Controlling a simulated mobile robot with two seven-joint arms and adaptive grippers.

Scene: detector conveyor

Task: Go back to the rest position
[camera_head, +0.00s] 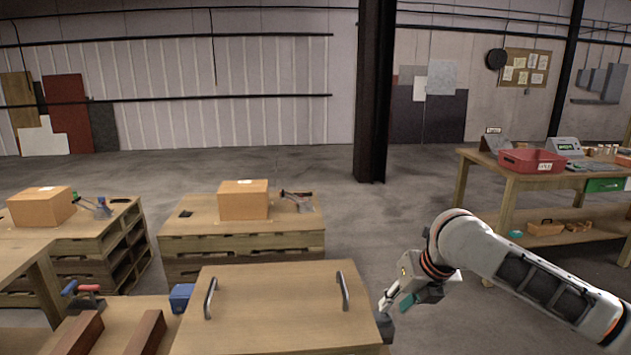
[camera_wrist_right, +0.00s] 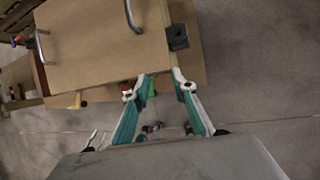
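My right gripper (camera_head: 388,304) is at the end of the white arm coming in from the right in the head view, at the right edge of a wooden board. In the right wrist view its two teal fingers (camera_wrist_right: 158,86) are spread apart with nothing between them. The wooden board (camera_head: 275,305) has two metal handles, a left one (camera_head: 210,298) and a right one (camera_head: 343,291). The board also shows in the right wrist view (camera_wrist_right: 90,45), beyond the fingertips. My left gripper is in neither view.
A dark block (camera_wrist_right: 178,37) is at the board's edge. Behind stand pallet tables with cardboard boxes (camera_head: 243,199) (camera_head: 41,206). At right, a wooden table (camera_head: 508,184) carries a red bin (camera_head: 531,160). The floor (camera_head: 385,225) between is clear. A dark column (camera_head: 374,90) stands behind.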

